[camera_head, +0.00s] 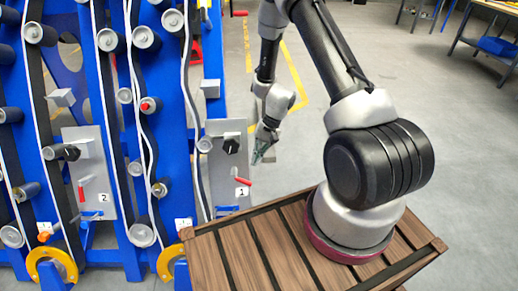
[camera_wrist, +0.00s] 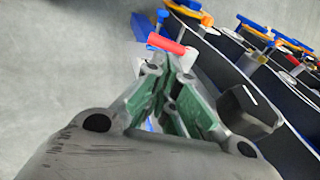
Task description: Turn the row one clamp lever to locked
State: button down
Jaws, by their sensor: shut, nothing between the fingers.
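The row one clamp lever (camera_head: 243,181) is a short red handle on the grey plate marked 1 (camera_head: 226,165). It points right in the head view, tilted slightly down, and reaches past the plate's edge. In the wrist view the red lever (camera_wrist: 166,43) lies just beyond the fingertips, joined to a light grey pivot at its right end. My gripper (camera_head: 261,155) is shut and empty, up and to the right of the lever. In the wrist view my gripper's green-padded fingers (camera_wrist: 170,80) converge just short of the lever; I cannot tell whether they touch it.
A black knob (camera_head: 231,146) sits above the lever; it shows close to my right finger in the wrist view (camera_wrist: 248,110). A plate marked 2 (camera_head: 90,170) with its own red lever (camera_head: 81,190) is at left. Blue frames with rollers fill the left. Open floor (camera_head: 300,150) lies right.

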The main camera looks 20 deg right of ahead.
aim_at(242, 181)
jog(key=x, duration=0.7)
jog(key=shift+s+f+m+t+y, duration=0.2)
jog(key=shift+f+m+t+y, duration=0.1)
jog(key=shift+f+t+y, duration=0.25)
dwell(0.3)
jog(key=shift+s+a+f+m+t+y, duration=0.35)
jog(key=shift+a+f+m+t+y, duration=0.15)
jog(key=shift+f+m+t+y, duration=0.4)
jog(key=shift+s+a+f+m+t+y, duration=0.35)
jog(key=shift+a+f+m+t+y, duration=0.25)
jog(key=shift+t+y, duration=0.6)
jog(key=shift+s+a+f+m+t+y, duration=0.45)
jog(key=shift+f+t+y, duration=0.4)
jog(key=shift+y, duration=0.4)
jog(key=shift+w+a+f, duration=0.1)
jog(key=shift+f, duration=0.05)
